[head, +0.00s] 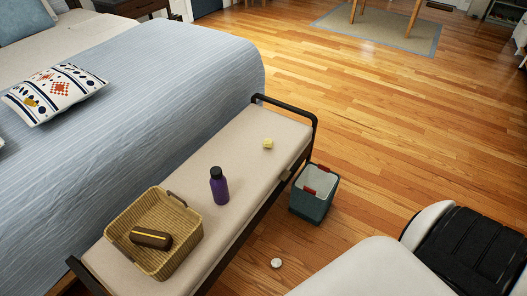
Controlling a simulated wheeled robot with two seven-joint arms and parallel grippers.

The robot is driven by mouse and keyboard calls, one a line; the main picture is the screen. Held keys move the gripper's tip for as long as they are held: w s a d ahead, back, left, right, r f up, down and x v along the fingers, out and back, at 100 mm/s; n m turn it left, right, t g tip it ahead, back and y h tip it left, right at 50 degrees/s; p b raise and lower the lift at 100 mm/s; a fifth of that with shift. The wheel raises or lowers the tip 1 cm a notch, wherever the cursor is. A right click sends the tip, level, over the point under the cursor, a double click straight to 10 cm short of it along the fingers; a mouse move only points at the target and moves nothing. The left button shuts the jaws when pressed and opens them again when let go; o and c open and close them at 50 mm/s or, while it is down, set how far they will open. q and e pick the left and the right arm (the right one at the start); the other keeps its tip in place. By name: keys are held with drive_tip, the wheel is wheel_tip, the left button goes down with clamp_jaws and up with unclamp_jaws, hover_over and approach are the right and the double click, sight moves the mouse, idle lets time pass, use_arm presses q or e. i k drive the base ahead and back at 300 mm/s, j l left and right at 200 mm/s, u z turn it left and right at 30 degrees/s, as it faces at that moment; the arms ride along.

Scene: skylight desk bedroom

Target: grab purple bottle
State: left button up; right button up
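The purple bottle (219,188) stands upright on the beige bench (233,149) at the foot of the bed. It has a dark cap and is just right of a wicker basket (185,218), with a small gap between them. Neither of my grippers shows in the head view. Only white and black parts of my own body show at the lower right, apart from the bottle.
A brown case with a yellow stripe (151,238) lies in the basket. A small yellow block (268,143) sits farther back on the bench. A teal bin (313,194) and a small white round object (276,263) are on the floor. The wooden floor beyond is mostly clear.

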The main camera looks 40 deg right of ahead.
sight(218, 182)
drive_tip(key=z, duration=0.7)
